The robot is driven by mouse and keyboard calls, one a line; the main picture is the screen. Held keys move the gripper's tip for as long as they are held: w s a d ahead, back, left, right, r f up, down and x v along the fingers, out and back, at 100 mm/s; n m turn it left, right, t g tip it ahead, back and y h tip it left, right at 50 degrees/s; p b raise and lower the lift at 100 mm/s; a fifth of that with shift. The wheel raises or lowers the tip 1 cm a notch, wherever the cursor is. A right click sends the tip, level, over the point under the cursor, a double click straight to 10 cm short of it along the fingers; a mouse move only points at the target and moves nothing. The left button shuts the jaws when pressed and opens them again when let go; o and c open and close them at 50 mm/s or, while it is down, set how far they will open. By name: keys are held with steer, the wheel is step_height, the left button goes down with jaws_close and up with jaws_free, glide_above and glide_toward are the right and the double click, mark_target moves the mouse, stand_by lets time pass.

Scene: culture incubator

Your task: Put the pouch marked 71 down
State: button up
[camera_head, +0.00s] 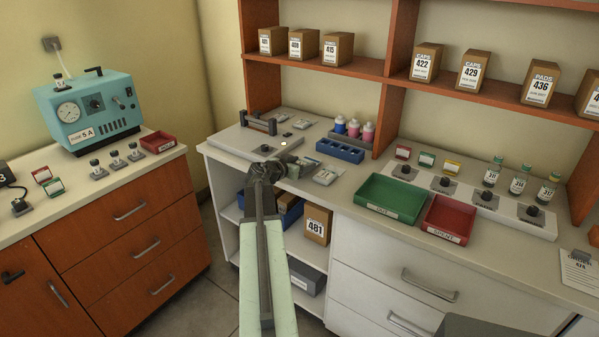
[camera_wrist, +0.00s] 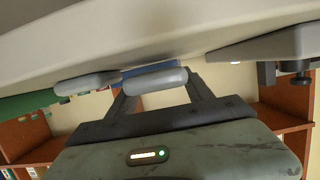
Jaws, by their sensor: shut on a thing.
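My gripper (camera_head: 265,168) is at the front edge of the white counter (camera_head: 228,146), in front of the grey flat device. In the wrist view its two grey finger pads (camera_wrist: 120,83) sit close together below a broad pale surface. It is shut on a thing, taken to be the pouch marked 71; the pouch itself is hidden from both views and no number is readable. Small pale pouches (camera_head: 326,175) lie on the counter just right of my gripper; their marks are too small to read.
A blue rack (camera_head: 340,151) and several bottles stand behind. A green tray (camera_head: 373,207) and a red tray (camera_head: 456,207) lie to the right. The grey flat device (camera_head: 232,138) is at the left. Below the counter is an open shelf with a box marked 461 (camera_head: 316,225).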

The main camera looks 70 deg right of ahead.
steer(key=shift+f, duration=0.8)
steer(key=shift+w+a+r, duration=0.1)
steer(key=shift+w+r, duration=0.1)
steer(key=shift+r, duration=0.05)
steer(key=shift+f, duration=0.25)
steer(key=o, duration=1.5)
steer(key=shift+r, duration=0.1)
steer(key=shift+r, duration=0.1)
steer(key=shift+a+r, duration=0.2)
steer(key=shift+a, duration=0.05)
steer(key=p+v, duration=0.3)
steer(key=v, duration=0.8)
steer(key=shift+a+p, duration=0.25)
steer(key=shift+p, duration=0.1)
